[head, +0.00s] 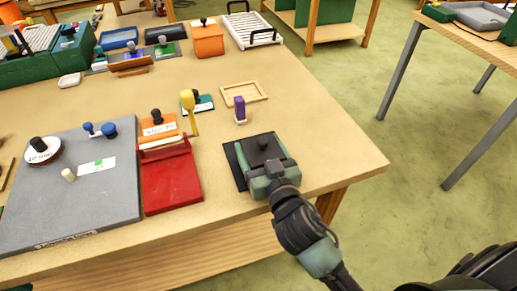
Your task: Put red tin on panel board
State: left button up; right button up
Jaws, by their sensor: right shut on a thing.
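The red tin (172,182) is a flat red box on the wooden table. It lies beside the right edge of the large grey panel board (40,205), and I cannot tell whether they touch. My right gripper (268,168) is to the right of the red tin, apart from it, near the table's right front edge. It is shut on a dark, flat block with a black knob (263,143); the jaws hide part of it. My left gripper is not in view.
A white round piece (42,150), blue knobs and a white label sit on the board. Behind the red tin are an orange block (158,128), a yellow-handled tool (189,105), a purple piece (240,108) and a wooden frame (243,93). The table's right side is mostly clear.

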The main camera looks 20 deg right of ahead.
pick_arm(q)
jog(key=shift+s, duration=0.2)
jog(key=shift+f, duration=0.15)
pick_arm(e)
jog(key=shift+f, duration=0.1)
jog(key=o, duration=1.9)
jog(key=shift+f, duration=0.1)
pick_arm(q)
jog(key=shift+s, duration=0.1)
